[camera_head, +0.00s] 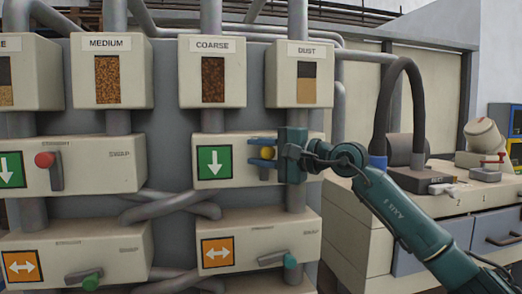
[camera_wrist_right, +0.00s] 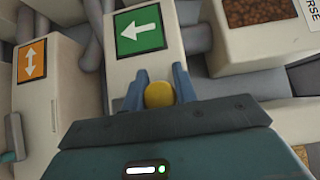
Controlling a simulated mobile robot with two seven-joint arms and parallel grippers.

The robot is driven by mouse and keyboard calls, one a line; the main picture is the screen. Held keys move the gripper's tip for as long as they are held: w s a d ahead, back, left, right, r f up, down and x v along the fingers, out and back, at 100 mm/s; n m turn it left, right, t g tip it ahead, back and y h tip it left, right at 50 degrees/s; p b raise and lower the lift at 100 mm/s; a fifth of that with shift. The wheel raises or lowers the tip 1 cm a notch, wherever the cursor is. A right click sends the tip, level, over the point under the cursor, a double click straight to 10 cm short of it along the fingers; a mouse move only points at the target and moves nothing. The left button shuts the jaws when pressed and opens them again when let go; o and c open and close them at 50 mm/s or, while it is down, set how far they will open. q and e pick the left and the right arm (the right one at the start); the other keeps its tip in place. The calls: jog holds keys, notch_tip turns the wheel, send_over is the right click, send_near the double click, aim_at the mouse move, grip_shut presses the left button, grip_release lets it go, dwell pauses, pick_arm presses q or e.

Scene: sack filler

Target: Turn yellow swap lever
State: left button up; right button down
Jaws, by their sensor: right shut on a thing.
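The yellow swap lever shows as a round yellow knob (camera_head: 267,153) on the upper right cream box (camera_head: 240,177), right of its green arrow sign (camera_head: 214,162). My right gripper (camera_head: 268,154) reaches it from the right. In the right wrist view the yellow knob (camera_wrist_right: 159,94) sits between the two blue fingers of my right gripper (camera_wrist_right: 158,88), which is shut on it. The rest of the lever is hidden by the gripper. My left gripper is not in view.
A red-knobbed lever (camera_head: 45,160) is on the box to the left. Grain hoppers, including COARSE (camera_head: 212,50), hang above. A workbench (camera_head: 360,220) stands at right behind my arm.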

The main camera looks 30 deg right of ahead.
jog(key=c, duration=1.1)
grip_release()
pick_arm(q)
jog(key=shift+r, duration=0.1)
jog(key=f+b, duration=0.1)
jog(key=b, duration=0.1)
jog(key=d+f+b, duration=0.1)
jog(key=b, duration=0.2)
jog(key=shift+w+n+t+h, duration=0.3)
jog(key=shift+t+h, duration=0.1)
pick_arm(e)
jog(key=v, duration=1.3)
jog(key=shift+s+f, duration=0.1)
jog(key=shift+s, duration=0.05)
